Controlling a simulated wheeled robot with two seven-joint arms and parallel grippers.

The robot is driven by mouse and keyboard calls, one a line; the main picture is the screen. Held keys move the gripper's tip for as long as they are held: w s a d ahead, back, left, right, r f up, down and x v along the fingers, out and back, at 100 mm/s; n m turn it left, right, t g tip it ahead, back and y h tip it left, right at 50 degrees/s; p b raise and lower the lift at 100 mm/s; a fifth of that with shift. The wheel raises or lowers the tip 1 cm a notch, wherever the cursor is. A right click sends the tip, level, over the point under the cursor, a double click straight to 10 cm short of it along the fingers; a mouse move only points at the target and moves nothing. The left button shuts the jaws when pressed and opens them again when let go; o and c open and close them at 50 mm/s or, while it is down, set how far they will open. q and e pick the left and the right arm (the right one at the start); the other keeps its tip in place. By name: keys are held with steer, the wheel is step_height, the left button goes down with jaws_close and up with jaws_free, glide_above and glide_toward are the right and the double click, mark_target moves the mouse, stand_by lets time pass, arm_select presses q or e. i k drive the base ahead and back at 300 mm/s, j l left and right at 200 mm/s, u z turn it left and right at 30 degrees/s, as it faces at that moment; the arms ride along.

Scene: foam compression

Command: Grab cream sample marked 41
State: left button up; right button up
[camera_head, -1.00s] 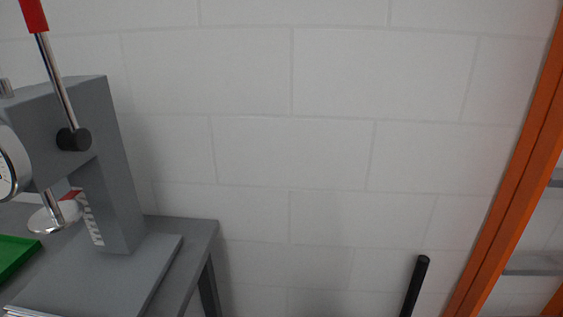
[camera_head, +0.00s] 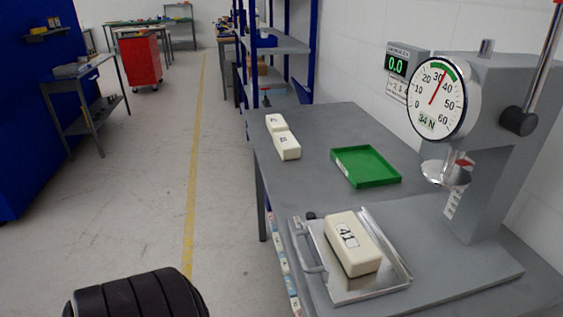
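The cream sample marked 41 (camera_head: 352,246) is a block lying on a metal tray (camera_head: 377,292) at the front of the grey table, below and left of the press. Its label faces up. Two more cream blocks lie at the table's far left edge: a nearer one (camera_head: 288,147) and a farther one (camera_head: 274,123). Their labels are too small to read surely. Neither gripper shows in this view. No gripper is seen touching the sample.
A grey press with a dial (camera_head: 436,100) stands on the right of the table (camera_head: 310,185). A green tray (camera_head: 366,167) lies empty behind the metal tray. A blue shelf (camera_head: 283,45) stands beyond. The floor at left is open. A black rounded part (camera_head: 138,297) shows at the bottom.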

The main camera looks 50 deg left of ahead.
mark_target(358, 255)
steer(key=u, duration=1.1)
steer(key=z, duration=0.25)
steer(key=j+z, duration=0.95)
